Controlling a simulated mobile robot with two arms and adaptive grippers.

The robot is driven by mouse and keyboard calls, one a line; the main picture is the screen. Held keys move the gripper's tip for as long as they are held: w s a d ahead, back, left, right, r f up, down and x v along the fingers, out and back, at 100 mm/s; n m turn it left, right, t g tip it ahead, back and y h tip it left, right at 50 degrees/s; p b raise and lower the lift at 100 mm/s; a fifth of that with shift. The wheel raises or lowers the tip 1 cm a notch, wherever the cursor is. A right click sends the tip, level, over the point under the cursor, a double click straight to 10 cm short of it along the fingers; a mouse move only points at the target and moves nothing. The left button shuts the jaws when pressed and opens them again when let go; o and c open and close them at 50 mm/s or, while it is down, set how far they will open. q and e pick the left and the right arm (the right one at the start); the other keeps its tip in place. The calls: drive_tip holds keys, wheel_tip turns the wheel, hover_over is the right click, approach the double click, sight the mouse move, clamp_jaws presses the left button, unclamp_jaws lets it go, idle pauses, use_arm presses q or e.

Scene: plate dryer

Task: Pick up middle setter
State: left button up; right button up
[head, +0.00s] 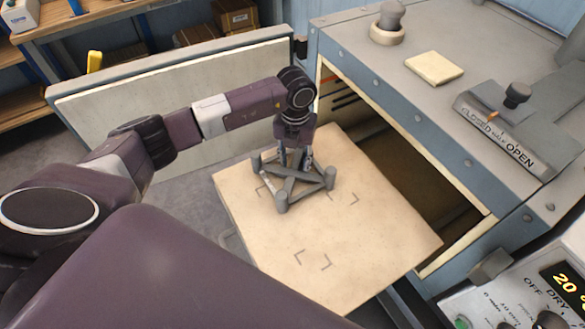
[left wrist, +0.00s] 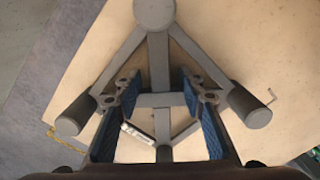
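The setter (head: 308,178) is a grey triangular frame with short round posts at its corners. It is over the back part of the pale board (head: 375,235), and seems to rest on it. My left gripper (head: 295,160) points down over the setter's middle. In the left wrist view, the setter (left wrist: 155,15) lies under the gripper (left wrist: 160,95). The blue-padded fingers stand wide apart, one on each side of the frame's centre, with a crossbar between them. I see no grip on it. My right gripper is not in view.
The board sticks out of the dryer's opening (head: 400,165) and has dark corner marks, with bare room at the front. The open door (head: 170,105) stands behind my left arm. The dryer body is close on the right, with a control panel (head: 520,300).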

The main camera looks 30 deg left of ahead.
use_arm(q)
clamp_jaws()
idle(0.6)
